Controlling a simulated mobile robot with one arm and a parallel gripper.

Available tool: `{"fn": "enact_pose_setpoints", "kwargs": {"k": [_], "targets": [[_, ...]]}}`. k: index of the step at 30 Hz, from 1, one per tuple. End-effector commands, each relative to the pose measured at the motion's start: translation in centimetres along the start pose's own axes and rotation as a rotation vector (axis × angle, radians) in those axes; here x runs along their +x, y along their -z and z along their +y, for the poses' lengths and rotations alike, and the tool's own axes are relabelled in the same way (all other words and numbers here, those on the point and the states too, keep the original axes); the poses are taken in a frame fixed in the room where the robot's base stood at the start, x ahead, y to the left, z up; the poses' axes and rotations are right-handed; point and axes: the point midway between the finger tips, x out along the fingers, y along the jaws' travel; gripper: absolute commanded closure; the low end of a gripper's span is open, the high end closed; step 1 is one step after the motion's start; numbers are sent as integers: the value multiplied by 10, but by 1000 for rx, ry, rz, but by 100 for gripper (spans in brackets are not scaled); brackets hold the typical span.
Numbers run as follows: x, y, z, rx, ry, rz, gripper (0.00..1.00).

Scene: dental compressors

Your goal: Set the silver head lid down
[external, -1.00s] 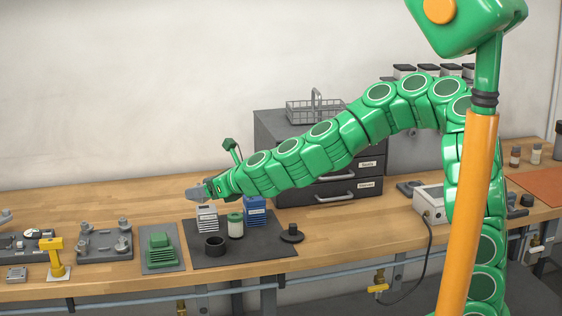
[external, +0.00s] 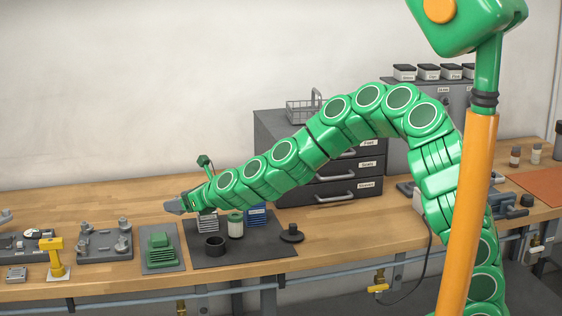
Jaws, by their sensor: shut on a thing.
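My gripper (external: 176,206) is at the end of my green arm, above the bench behind the green finned block. It is shut on a small grey piece, taken to be the silver head lid; at this size I cannot separate the lid from the grey fingers. A silver finned block (external: 208,224) stands on the dark mat (external: 250,250), just right of and below the gripper, its top partly hidden by my arm. The green finned block (external: 160,247) sits on a grey plate left of the mat.
On the mat are a black ring (external: 214,247), a green-topped jar (external: 235,226), a blue finned block (external: 257,214) and a black knobbed disc (external: 291,233). A yellow stand (external: 57,257) and a grey fixture (external: 104,240) stand left. Bare wood lies behind them.

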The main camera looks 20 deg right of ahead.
Motion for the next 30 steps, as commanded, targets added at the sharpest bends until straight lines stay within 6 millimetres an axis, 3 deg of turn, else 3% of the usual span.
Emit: {"fn": "enact_pose_setpoints", "kwargs": {"k": [15, 26, 30], "targets": [[56, 31, -1, -2, -3, 4, 69], [72, 38, -3, -2, -1, 2, 69], [78, 55, -4, -2, -1, 6, 69]]}}
